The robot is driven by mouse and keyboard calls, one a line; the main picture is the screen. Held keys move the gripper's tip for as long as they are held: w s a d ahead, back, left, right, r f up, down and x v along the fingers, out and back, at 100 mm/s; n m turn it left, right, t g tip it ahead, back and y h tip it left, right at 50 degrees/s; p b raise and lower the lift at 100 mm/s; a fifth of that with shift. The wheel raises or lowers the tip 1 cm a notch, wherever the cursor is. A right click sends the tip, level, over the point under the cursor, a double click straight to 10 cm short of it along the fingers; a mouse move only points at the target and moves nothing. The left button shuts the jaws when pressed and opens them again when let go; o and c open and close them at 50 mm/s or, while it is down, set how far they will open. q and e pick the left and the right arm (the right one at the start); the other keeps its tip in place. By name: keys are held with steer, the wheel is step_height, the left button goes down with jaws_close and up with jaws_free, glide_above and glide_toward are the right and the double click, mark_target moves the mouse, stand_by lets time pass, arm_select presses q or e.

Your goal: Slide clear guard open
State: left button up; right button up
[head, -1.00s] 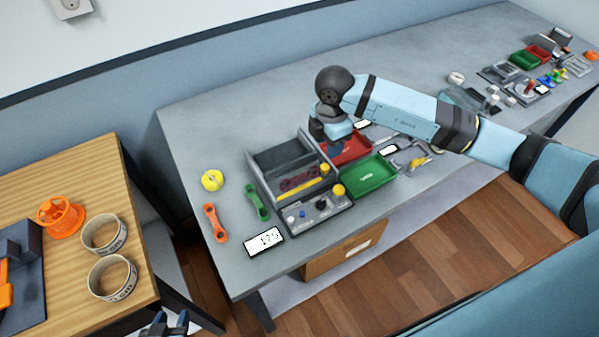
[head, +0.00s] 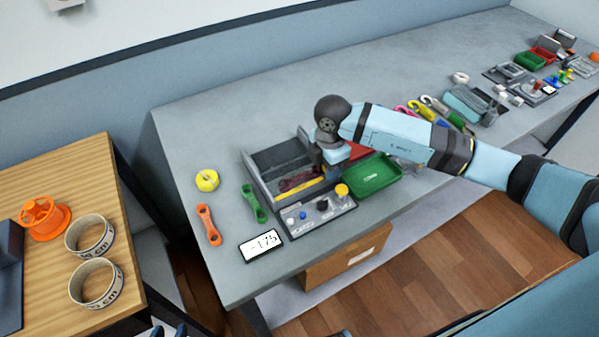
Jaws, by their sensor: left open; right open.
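The grey fixture box (head: 262,178) stands on the long grey table, with a yellow bar (head: 305,192) along its front and a dark red part (head: 298,180) inside. A clear guard is hard to pick out; I cannot tell its edges or how far open it is. My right gripper (head: 330,168) is over the right end of the box, mostly hidden under its own wrist. I cannot tell whether it touches the box. My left gripper (head: 169,331) only shows its tips at the bottom edge, well away from the box, open and empty.
Green (head: 254,203) and orange (head: 208,225) links, a yellow ring (head: 207,180) and a display (head: 261,246) lie left and in front.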

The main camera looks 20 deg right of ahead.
steer(key=c, duration=0.6)
steer(key=shift+c, duration=0.2)
steer(key=shift+w, duration=0.1)
steer(key=shift+w+a+b, duration=0.2)
steer(key=shift+w+b, duration=0.35)
steer(key=shift+w, duration=0.95)
steer(key=shift+w+a+b, duration=0.25)
steer(key=shift+w+b, duration=0.25)
steer(key=shift+w, duration=1)
steer(key=shift+w+a+b, duration=0.2)
steer(key=shift+w+b, duration=0.35)
steer(key=shift+w, duration=0.95)
steer(key=shift+w+r, duration=0.1)
steer(key=o, duration=0.5)
steer(key=shift+o, duration=0.3)
steer(key=shift+w, duration=0.1)
